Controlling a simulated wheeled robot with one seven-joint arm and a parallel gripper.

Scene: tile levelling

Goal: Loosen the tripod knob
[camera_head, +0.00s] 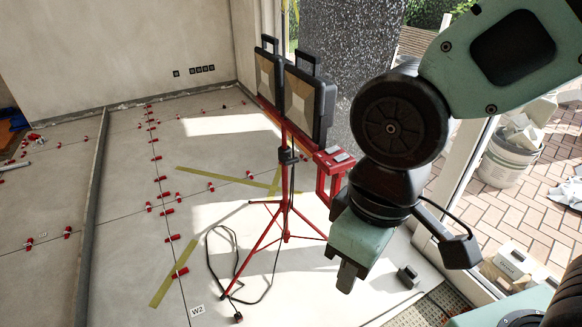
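A red tripod (286,205) stands on the tiled floor near the middle of the view, its legs spread. It carries two dark work lights (309,104) at its top. A black collar (288,156) sits on its pole below the lights; I cannot clearly make out the knob's shape there. My gripper (347,278) hangs at the lower right of the pole, pointing down, apart from the tripod. Its dark fingertips are seen close together from this angle, and I cannot tell whether they are open or shut. Nothing shows in it.
A black cable (236,272) loops on the floor by the legs. Red levelling clips (180,273) and yellow tape (174,272) mark the tiles. A speckled column (345,50) stands behind; a glazed door frame is at right.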

